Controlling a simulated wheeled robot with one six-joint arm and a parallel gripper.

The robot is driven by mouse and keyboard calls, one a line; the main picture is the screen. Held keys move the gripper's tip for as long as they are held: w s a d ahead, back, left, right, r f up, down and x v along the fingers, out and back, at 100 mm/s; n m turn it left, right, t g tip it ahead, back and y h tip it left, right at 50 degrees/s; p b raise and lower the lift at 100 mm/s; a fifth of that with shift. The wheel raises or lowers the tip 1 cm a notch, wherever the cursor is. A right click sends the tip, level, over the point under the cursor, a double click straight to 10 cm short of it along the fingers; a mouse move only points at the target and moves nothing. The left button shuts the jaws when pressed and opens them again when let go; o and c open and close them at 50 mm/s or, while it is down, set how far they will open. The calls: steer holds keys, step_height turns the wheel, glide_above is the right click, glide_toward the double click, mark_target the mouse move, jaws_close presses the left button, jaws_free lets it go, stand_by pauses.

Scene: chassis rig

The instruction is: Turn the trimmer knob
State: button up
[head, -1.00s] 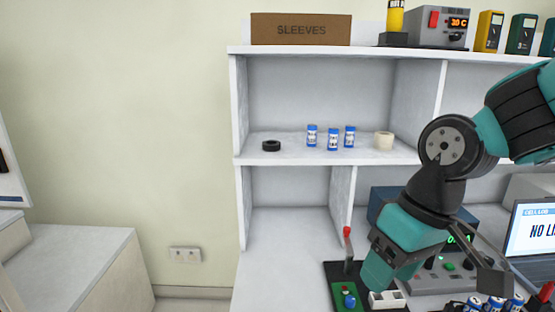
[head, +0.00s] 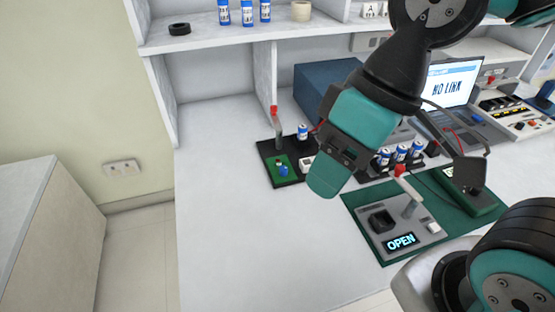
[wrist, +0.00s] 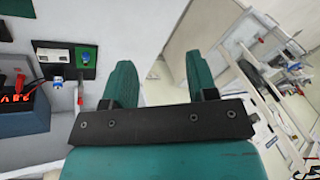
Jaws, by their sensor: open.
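The trimmer knob is a small blue knob (head: 283,171) on a green board (head: 278,164). The board is on a black base plate (head: 290,182) on the white bench. In the wrist view the knob (wrist: 85,57) is at upper left, left of both fingers. My gripper (head: 325,188) hangs above the bench, to the right of the board in the head view and apart from it. In the wrist view my gripper (wrist: 160,78) is open, with nothing between its two teal fingers.
A lever with a red grip (head: 274,112) stands behind the board. A blue battery (head: 302,132) and a white block (head: 307,164) are beside it. A device reading OPEN (head: 400,242) lies right on a green mat. The bench front left is clear.

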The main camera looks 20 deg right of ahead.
steer(key=w+f+m+h, duration=0.1)
steer(key=w+f, duration=0.1)
steer(key=w, duration=0.7)
steer(key=m+h+b, duration=0.2)
steer(key=m+h, duration=0.1)
steer(key=m, duration=0.1)
glide_above(284, 168)
step_height(284, 168, down, 13)
step_height(284, 168, down, 17)
steer(key=shift+f+p, duration=0.1)
steer(key=shift+p, duration=0.9)
steer(key=c, duration=0.9)
steer(key=shift+c, duration=0.2)
